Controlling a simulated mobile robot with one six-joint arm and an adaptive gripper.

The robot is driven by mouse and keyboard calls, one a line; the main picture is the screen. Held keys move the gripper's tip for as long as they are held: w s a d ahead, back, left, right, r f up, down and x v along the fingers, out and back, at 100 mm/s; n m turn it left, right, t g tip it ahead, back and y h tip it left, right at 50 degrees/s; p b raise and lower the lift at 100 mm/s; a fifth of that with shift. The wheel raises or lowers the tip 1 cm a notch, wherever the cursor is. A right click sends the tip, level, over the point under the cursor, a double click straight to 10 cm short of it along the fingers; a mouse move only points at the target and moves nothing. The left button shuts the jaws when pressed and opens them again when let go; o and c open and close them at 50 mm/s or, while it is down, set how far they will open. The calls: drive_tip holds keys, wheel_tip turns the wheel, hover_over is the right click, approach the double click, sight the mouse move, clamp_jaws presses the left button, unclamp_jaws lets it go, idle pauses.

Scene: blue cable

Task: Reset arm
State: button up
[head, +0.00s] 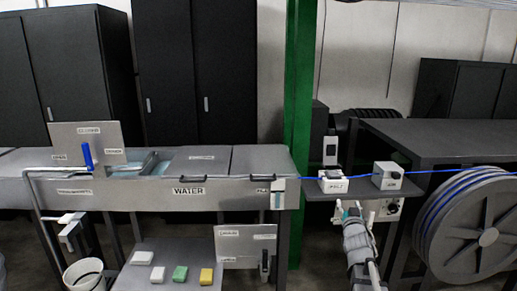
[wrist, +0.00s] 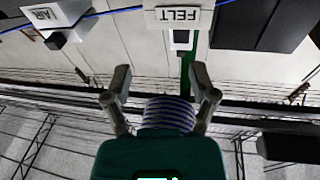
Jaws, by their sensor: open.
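My gripper (head: 347,210) is at the end of my raised arm, just below the small shelf in the head view. In the wrist view my gripper (wrist: 162,84) has its two fingers spread apart with nothing between them. The blue cable (head: 448,171) runs left from the spool side, past the AIR box (head: 388,176) and the FELT box (head: 333,182), to the right end of the water trough. In the wrist view the cable (wrist: 125,9) crosses the top, by the upside-down FELT box (wrist: 170,18) and AIR box (wrist: 58,15). My gripper is apart from the cable and boxes.
The shelf (head: 312,190) is close above my gripper. A large cable spool (head: 485,237) stands at right. The water trough (head: 140,200) is at left, with a lower shelf of several coloured blocks and a white bucket (head: 84,275). A green post (head: 299,80) stands behind.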

drive_tip(key=s+a+f+g+y+p, duration=0.1)
drive_tip(key=s+a+f+g+p, duration=0.3)
drive_tip(key=s+a+f+g, duration=0.25)
drive_tip(key=s+a+f+g+p, duration=0.3)
drive_tip(key=s+f+g, duration=0.2)
drive_tip(key=s+g, duration=0.35)
drive_tip(key=s+a+n+g+y+p, duration=0.1)
drive_tip(key=s+a+g, duration=0.3)
drive_tip(key=s, duration=0.6)
drive_tip(key=shift+s+a+r+n+y+p, duration=0.25)
drive_tip(key=shift+s+a+n+y+p, duration=0.15)
drive_tip(key=shift+a+n+p, duration=0.3)
